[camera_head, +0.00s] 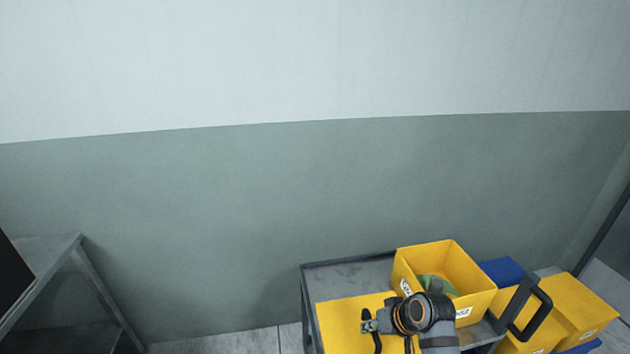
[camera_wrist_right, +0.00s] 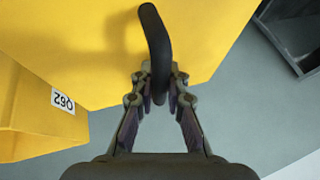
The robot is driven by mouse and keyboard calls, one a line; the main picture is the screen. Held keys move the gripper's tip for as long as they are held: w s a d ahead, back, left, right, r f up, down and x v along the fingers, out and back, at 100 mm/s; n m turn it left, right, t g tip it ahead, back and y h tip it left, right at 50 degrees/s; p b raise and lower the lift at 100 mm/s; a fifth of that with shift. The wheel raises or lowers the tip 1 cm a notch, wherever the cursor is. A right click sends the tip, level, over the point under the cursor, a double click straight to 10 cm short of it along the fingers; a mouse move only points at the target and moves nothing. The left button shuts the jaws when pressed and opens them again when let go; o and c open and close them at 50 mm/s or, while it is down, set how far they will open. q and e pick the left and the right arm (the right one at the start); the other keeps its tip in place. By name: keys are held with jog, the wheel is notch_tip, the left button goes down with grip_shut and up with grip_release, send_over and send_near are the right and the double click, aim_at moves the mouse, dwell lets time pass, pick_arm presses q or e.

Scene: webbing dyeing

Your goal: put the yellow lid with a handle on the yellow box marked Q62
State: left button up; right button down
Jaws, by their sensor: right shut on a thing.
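The yellow lid (camera_head: 340,318) is a flat plate held over the left part of the grey trolley top (camera_head: 350,274). My right gripper (camera_head: 370,327) is shut on the lid's black handle, which shows clearly in the wrist view (camera_wrist_right: 156,40) with the lid (camera_wrist_right: 80,40) behind it. The yellow box (camera_head: 470,265) stands open on the trolley, right of the lid, with green webbing (camera_head: 437,284) inside. In the wrist view the box (camera_wrist_right: 30,118) is at left and its label reads Q62. My arm hides part of the box's front. My left gripper is out of view.
Several yellow boxes (camera_head: 582,305) and a blue box (camera_head: 503,270) stand right of the open box. A grey metal frame (camera_head: 90,285) stands at far left. A plain wall (camera_head: 220,210) is behind.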

aim_at(381, 338)
jog(key=d, duration=0.1)
jog(key=d+r, duration=0.1)
jog(key=shift+s+d+r, duration=0.15)
jog(key=shift+d+r, duration=0.05)
jog(key=shift+d, duration=0.15)
jog(key=shift+s+d+r, duration=0.7)
jog(key=shift+s+r, duration=0.05)
jog(key=shift+r, duration=0.2)
jog(key=shift+s+d+r, duration=0.2)
jog(key=shift+s+r, duration=0.05)
jog(key=shift+r, duration=0.05)
jog(key=shift+w+f, duration=0.15)
jog(key=shift+f, duration=0.05)
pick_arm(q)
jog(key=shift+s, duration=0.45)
pick_arm(e)
jog(key=s+f, duration=0.3)
jog(key=f, duration=0.9)
jog(key=shift+s+f, duration=0.4)
